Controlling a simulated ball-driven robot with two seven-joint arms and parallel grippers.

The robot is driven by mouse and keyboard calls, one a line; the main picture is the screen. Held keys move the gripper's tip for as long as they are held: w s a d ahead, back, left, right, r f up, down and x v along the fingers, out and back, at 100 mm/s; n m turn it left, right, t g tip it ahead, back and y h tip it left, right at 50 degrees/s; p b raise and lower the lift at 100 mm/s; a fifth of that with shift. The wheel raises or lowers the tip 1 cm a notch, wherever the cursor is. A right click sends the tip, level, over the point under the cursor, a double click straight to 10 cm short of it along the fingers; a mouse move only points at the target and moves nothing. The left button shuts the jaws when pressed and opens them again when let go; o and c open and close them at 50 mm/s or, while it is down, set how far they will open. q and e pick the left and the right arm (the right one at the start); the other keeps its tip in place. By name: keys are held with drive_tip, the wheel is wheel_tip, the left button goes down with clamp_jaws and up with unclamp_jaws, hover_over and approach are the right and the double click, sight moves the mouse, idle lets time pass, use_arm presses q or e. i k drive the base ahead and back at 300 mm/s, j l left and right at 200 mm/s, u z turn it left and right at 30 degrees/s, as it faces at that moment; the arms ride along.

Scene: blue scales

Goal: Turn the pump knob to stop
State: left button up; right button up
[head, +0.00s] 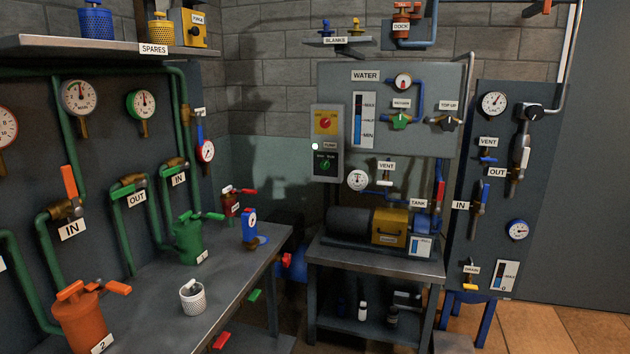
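The pump control box (316,175) is mounted on the wall at the left edge of the grey WATER panel (435,85). A PUMP label (330,145) sits at its middle. Below the label is a green knob (326,164) on a dark plate with small markings above it, too small to read surely. Above the label is a red knob (326,122) on a yellow plate. A bright white round spot (314,146) shows at the left of the label. The exact pointing of the green knob is hard to tell. Neither of my grippers is in view.
A metal workbench (230,290) with green, orange and white cans fills the lower left. A pump stand (375,261) with a dark motor (350,221) stands below the box. A dark valve board (500,200) is at the right. Tiled floor (530,325) is open at lower right.

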sight(324, 164)
drive_tip(key=i+l, duration=0.1)
drive_tip(key=i, duration=0.75)
